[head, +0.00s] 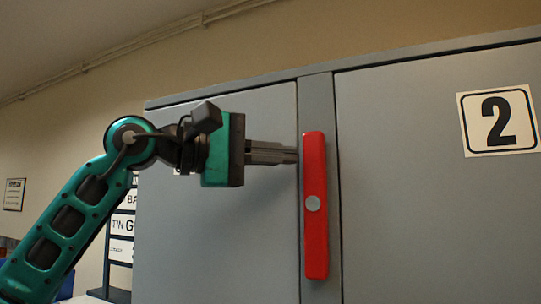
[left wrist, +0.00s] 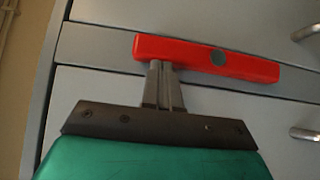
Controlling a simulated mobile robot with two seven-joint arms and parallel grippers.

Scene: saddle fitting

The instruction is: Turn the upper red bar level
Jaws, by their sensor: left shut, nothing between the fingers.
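The red bar (head: 316,245) stands upright, close to vertical, on the grey strip between two cabinet doors in the head view. A round grey pivot (head: 312,203) sits near its middle. In the left wrist view the red bar (left wrist: 175,49) runs across the picture, with its pivot (left wrist: 218,58). My left gripper (head: 296,154) is shut and empty, its fingertips at the left side of the bar's upper half. In the left wrist view the fingertips (left wrist: 160,66) are at the bar's lower edge; I cannot tell whether they touch. My right gripper is not in view.
The grey cabinet doors (head: 420,220) fill the right side, with a "2" sign (head: 498,120) at upper right. Metal handles (left wrist: 305,133) show at the right in the left wrist view. A dark rack with signs (head: 122,225) stands behind my left arm.

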